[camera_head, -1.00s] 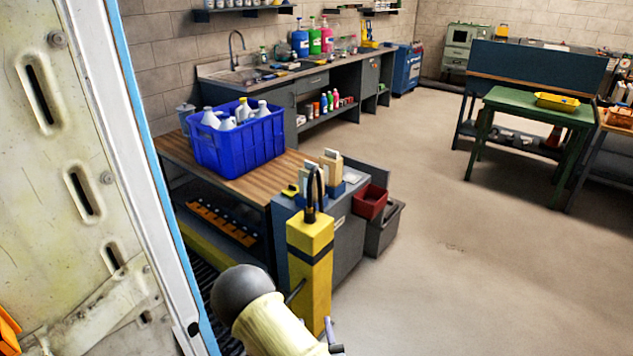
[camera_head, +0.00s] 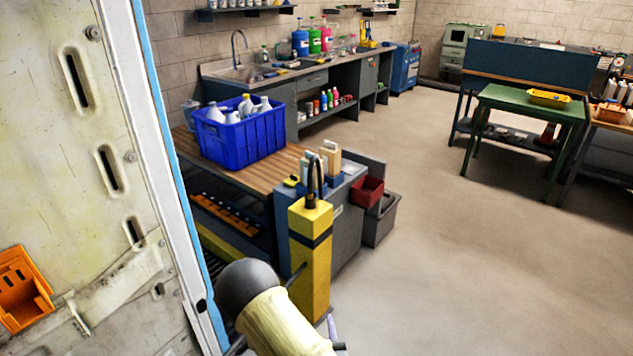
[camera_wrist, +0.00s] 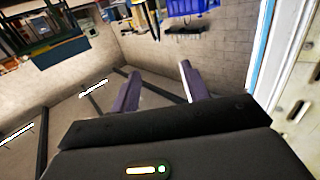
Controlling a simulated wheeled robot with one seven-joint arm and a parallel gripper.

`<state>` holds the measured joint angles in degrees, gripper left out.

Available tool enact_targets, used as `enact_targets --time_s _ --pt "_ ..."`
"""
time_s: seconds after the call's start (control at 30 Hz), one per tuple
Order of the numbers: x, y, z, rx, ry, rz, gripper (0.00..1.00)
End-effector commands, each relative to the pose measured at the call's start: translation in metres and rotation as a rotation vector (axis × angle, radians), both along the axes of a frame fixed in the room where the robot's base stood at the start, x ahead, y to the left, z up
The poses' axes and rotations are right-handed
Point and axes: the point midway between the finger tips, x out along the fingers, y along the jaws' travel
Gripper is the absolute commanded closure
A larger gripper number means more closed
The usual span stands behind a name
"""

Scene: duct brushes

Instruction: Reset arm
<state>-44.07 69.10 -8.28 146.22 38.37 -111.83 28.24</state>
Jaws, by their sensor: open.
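My gripper (camera_wrist: 158,88) shows in the wrist view with its two purple-grey fingers apart and nothing between them. The wrist view is tilted, with the room upside down behind the fingers. In the head view my arm shows at the bottom centre as a dark ball joint and a pale yellow link. The gripper itself is mostly below the frame there. No object is held.
A yellow post (camera_head: 311,255) stands close to my arm. Behind it are a wooden-topped bench with a blue crate (camera_head: 240,140) and a grey cabinet with a red bin (camera_head: 367,190). A pale panel (camera_head: 75,150) with an orange bin (camera_head: 22,290) is at left. Open floor (camera_head: 450,270) lies right.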

Motion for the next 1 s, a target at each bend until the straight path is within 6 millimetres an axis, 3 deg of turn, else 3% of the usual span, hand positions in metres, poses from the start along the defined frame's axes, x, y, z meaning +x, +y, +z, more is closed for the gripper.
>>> enact_targets --time_s 0.53,0.77,1.0 --pt "0.029 -0.032 0.02 0.08 0.254 -0.155 0.54" --pt "0.037 -0.052 0.045 0.134 0.481 -0.214 0.54" --pt "0.028 -0.069 0.082 0.155 0.716 -0.208 0.54"
